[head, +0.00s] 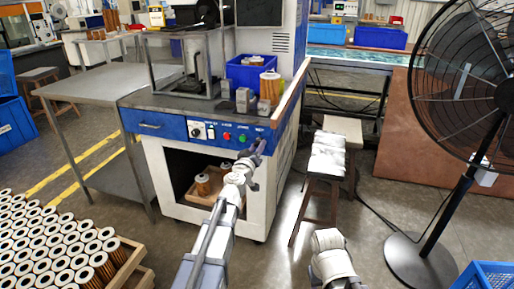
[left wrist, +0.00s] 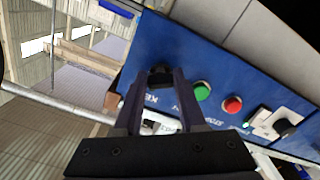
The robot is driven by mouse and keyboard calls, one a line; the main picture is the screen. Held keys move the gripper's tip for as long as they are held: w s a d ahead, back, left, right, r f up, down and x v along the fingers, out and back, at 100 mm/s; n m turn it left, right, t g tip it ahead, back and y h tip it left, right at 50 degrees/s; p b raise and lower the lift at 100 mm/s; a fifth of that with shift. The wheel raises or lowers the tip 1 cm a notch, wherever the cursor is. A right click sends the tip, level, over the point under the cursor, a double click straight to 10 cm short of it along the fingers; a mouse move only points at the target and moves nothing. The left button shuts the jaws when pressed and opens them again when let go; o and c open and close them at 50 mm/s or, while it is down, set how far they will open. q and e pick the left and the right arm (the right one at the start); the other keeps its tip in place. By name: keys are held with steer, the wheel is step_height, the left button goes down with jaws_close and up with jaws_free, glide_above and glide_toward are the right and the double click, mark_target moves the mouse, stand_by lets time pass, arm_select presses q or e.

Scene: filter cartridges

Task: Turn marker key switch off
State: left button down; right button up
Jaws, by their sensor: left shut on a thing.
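The marker machine's blue control panel (head: 170,126) faces me in the head view. Its key switch is at the panel's right end, mostly hidden there by my left gripper (head: 257,149). In the left wrist view the black key switch (left wrist: 160,75) stands above lettering that starts with "KE". My left gripper (left wrist: 158,84) is shut on it, with a fingertip on either side. Which way the key is turned is hard to tell. A white arm link of mine shows at the bottom right of the head view, but no right gripper is seen.
Beside the key are a green button (left wrist: 202,91), a red button (left wrist: 232,105) and a black selector knob (left wrist: 284,127). A stool (head: 328,165) with white bags and a fan (head: 480,90) stand right. Cartridges (head: 50,245) fill the lower left.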

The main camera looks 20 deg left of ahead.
arm_select(q)
steer(key=n, duration=1.1)
steer(key=shift+r+n, duration=0.15)
steer(key=shift+n, duration=0.25)
stand_by(0.4)
steer(key=shift+c, duration=2.4)
jaws_free()
steer(key=s, duration=0.7)
steer(key=shift+s, duration=0.4)
